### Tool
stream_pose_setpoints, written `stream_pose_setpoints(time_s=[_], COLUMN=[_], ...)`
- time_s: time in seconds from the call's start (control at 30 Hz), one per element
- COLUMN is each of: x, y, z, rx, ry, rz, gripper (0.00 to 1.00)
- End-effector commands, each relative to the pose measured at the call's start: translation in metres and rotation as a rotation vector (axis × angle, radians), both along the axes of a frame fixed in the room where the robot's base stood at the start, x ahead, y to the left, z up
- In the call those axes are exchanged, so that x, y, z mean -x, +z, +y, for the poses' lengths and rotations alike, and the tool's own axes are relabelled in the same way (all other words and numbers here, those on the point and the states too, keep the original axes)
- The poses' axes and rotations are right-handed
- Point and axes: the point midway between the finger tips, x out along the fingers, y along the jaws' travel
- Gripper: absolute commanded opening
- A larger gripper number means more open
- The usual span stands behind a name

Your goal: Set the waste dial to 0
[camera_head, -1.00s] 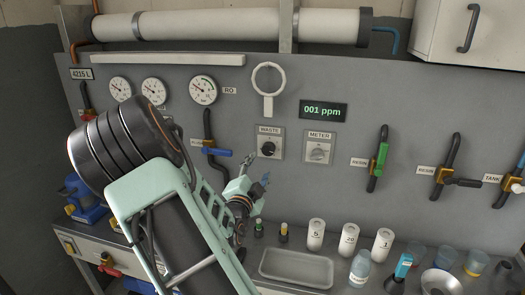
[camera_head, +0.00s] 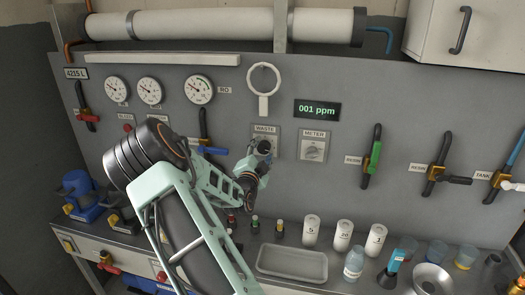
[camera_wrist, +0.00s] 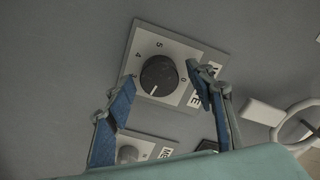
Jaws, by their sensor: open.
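The waste dial is a black round knob on a pale plate. It shows in the wrist view (camera_wrist: 159,76) between and beyond my fingers, and in the head view (camera_head: 264,147), partly covered by my gripper. In the wrist view its white mark is at the knob's lower edge, pointing down and slightly left. The digits 5, 4 and 0 are readable, with 0 at the knob's right; the mark is not at 0. My gripper (camera_wrist: 165,88) is open, its blue-padded fingers on either side of the knob's line, apparently not touching it.
The meter dial (camera_head: 314,147) is just right of the waste dial. A display (camera_head: 317,109) reads 001 ppm. A blue-handled valve (camera_head: 204,136) is on the left, a green-handled one (camera_head: 374,157) on the right. Bottles and a tray (camera_head: 292,263) stand on the bench below.

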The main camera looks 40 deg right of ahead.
Motion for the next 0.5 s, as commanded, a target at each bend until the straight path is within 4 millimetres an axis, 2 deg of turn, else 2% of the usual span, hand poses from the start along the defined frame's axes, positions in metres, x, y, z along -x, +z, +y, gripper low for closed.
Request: stream_pose_setpoints(time_s=[0.17, 0.5], x=[0.0001, 0.0002], y=[-0.0003, -0.0004], z=[0.0000, 0.0002], rx=[0.000, -0.001], ry=[0.000, -0.001], rz=[0.000, 0.001], gripper=[0.50, 0.13])
